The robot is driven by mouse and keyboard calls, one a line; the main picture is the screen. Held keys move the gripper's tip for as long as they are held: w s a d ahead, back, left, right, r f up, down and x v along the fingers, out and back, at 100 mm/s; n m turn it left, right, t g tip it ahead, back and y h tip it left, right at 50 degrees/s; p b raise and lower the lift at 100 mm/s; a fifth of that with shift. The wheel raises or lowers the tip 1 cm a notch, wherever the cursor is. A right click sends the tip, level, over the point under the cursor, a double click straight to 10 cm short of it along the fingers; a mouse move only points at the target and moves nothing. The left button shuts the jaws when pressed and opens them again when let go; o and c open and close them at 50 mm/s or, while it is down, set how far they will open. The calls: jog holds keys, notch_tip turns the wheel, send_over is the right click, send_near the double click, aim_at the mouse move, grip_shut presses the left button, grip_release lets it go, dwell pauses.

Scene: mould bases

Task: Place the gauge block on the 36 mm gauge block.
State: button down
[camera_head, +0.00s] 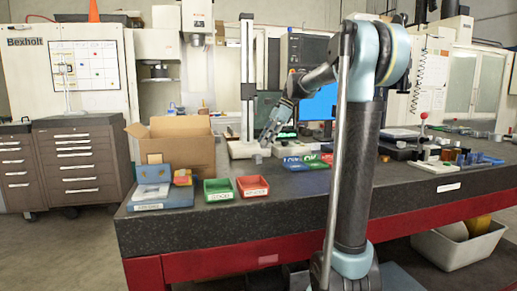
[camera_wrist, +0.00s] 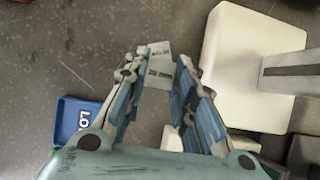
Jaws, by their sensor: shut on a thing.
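My gripper (camera_wrist: 161,58) points down over the dark speckled table, its two blue-padded fingers closed on a small pale gauge block (camera_wrist: 158,72) with dark lettering. Another pale lettered face (camera_wrist: 159,48) shows just past it between the fingertips; I cannot tell whether this is the 36 mm gauge block, nor whether the two touch. In the head view my gripper (camera_head: 267,141) is low over the table, in front of the white stand. A small grey block (camera_head: 258,159) shows just below the fingertips; which block it is cannot be told.
A white stand base (camera_wrist: 245,62) with a grey column is close on the right in the wrist view. A blue bin (camera_wrist: 72,117) lies at left. The head view shows green (camera_head: 218,186) and red (camera_head: 252,182) bins, a cardboard box (camera_head: 185,150) and a blue tray (camera_head: 178,201).

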jog(key=shift+s+a+f, duration=0.25)
jog(key=shift+a+f, duration=0.4)
jog(key=shift+a, duration=0.15)
jog(key=shift+s+a+f, duration=0.2)
jog(key=shift+a+f, duration=0.4)
jog(key=shift+a, duration=0.2)
jog(key=c, duration=1.3)
grip_release()
jog(key=v, duration=1.2)
